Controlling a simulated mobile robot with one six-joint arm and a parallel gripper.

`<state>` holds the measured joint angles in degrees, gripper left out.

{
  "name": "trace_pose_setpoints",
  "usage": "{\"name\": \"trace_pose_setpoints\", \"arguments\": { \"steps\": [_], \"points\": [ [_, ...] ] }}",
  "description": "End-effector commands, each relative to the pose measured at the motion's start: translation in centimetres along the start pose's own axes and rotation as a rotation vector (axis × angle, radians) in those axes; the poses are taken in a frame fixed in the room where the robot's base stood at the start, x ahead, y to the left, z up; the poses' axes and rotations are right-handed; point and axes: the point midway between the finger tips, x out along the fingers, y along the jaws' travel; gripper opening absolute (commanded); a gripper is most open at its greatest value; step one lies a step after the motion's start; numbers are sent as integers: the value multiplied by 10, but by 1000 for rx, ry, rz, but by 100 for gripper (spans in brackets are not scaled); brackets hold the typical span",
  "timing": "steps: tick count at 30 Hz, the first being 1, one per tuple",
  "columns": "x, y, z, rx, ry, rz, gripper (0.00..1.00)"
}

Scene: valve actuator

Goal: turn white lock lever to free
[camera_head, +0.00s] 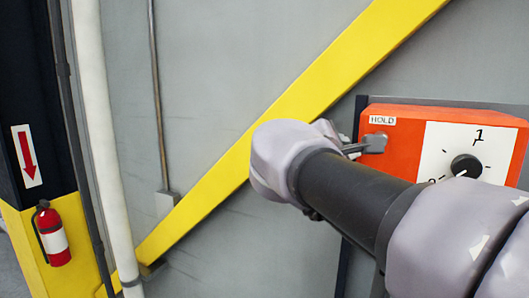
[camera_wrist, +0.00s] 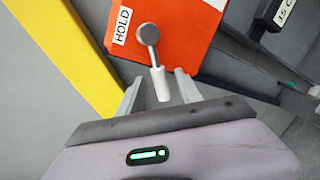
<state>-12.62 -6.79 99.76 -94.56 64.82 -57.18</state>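The white lock lever (camera_wrist: 161,85) sits on the orange actuator box (camera_wrist: 180,38), with a round grey pivot (camera_wrist: 148,34) beside the HOLD label (camera_wrist: 122,26). In the wrist view its white end points down toward my gripper. My gripper (camera_wrist: 159,77) is open, with one finger on each side of the lever's white end and a visible gap to each finger. In the head view the orange box (camera_head: 400,120) is at the right and the grey pivot (camera_head: 374,143) shows just beyond my gripper (camera_head: 350,146). The white end is mostly hidden there.
A black knob (camera_head: 466,165) sits on a white dial plate marked 1 and 2, right of the lever. A yellow diagonal beam (camera_head: 300,100) crosses the grey wall behind my gripper. A red fire extinguisher (camera_head: 51,234) is far left. A black labelled part (camera_wrist: 278,14) shows top right.

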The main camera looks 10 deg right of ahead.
Motion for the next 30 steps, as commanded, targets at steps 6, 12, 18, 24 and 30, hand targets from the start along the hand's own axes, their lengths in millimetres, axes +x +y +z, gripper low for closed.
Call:
{"name": "trace_pose_setpoints", "arguments": {
  "steps": [6, 12, 18, 24, 30],
  "points": [
    [0, 0, 0, -1, 0, 0, 41],
    [-24, 2, 0, -1, 3, 5, 41],
    [-92, 5, 1, -1, 7, 6, 41],
    [-149, 6, 2, -3, 6, 5, 41],
    [-173, 2, 1, -1, 2, 1, 41]
  ]
}}
